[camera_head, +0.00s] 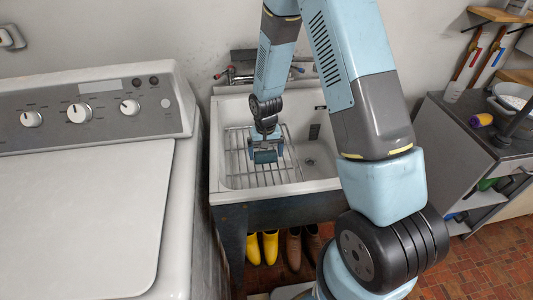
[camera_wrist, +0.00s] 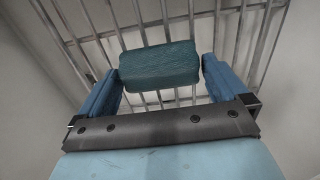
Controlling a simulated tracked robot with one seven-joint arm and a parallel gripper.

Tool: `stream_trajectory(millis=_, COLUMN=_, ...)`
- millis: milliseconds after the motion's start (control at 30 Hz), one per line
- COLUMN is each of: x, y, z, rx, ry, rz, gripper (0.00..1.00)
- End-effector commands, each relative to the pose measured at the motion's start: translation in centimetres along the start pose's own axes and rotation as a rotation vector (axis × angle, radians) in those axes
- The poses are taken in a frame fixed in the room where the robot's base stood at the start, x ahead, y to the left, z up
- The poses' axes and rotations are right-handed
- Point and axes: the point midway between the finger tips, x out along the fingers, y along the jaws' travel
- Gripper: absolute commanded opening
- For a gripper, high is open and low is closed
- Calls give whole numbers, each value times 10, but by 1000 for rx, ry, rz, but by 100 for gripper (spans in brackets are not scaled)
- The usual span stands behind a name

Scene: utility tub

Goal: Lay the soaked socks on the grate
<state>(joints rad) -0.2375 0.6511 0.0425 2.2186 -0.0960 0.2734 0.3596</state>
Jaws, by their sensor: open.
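The metal grate (camera_head: 238,165) lies in the white utility tub (camera_head: 328,187), to the left of the drain. In the wrist view, the grate's bars (camera_wrist: 150,12) run behind a dark teal folded bundle (camera_wrist: 160,64), which looks like the socks. The bundle lies across the bars. My gripper (camera_head: 265,155) is down inside the tub over the grate. In the wrist view, my gripper (camera_wrist: 160,80) is open, with one blue finger on each side of the bundle and a narrow gap at each side. My arm hides part of the tub's right side.
A washing machine (camera_head: 80,215) stands at the left of the tub. A faucet (camera_head: 232,76) sits at the tub's back wall. Yellow boots (camera_head: 262,247) and brown boots (camera_head: 302,245) stand underneath. A dark-topped cabinet (camera_head: 455,110) with a basin (camera_head: 512,95) stands at the right.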

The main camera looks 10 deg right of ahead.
Motion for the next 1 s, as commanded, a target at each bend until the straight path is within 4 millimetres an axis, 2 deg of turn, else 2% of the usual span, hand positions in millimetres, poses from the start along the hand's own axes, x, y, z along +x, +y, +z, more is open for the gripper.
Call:
stream_trajectory(millis=600, x=-94, y=1, z=-1, rx=1, ry=3, rz=-1, gripper=100)
stream_trajectory(millis=800, x=-111, y=1, z=-1, rx=2, ry=2, rz=0, gripper=100)
stream_trajectory(millis=1000, x=-116, y=2, z=0, rx=2, ry=2, rz=0, gripper=100)
